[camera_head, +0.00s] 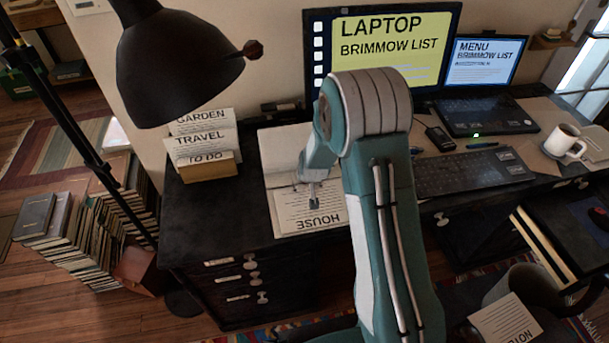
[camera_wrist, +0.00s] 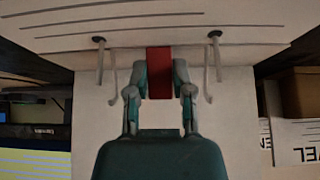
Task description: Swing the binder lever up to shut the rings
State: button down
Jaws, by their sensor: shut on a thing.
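The binder lies open on the dark desk, with a printed HOUSE page (camera_head: 308,212) on its near side and a pale page or cover (camera_head: 283,145) behind. In the wrist view, two metal rings (camera_wrist: 214,60) stand along the page edge; their halves look apart. The red lever (camera_wrist: 160,70) sits midway between the rings. My gripper (camera_head: 313,203) is low over the binder. In the wrist view my gripper (camera_wrist: 160,80) has its fingers on both sides of the lever, shut on it. The lever is too small to make out in the head view.
A letter holder (camera_head: 210,167) with GARDEN, TRAVEL and TO DO cards stands left of the binder. A black lamp (camera_head: 175,68) hangs nearby at left. A monitor (camera_head: 385,45), keyboard (camera_head: 470,172), laptop (camera_head: 486,115) and white mug (camera_head: 565,140) occupy the right side.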

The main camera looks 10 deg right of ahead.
jog(key=shift+s+f+t, duration=0.15)
jog(key=shift+s+t, duration=0.3)
jog(key=shift+t, duration=0.75)
jog(key=c, duration=0.8)
grip_release()
jog(key=shift+o, duration=0.2)
jog(key=shift+r, duration=0.2)
jog(key=v, duration=1.1)
jog(key=shift+s+r, duration=0.2)
jog(key=shift+s, duration=0.15)
jog(key=shift+w, duration=0.1)
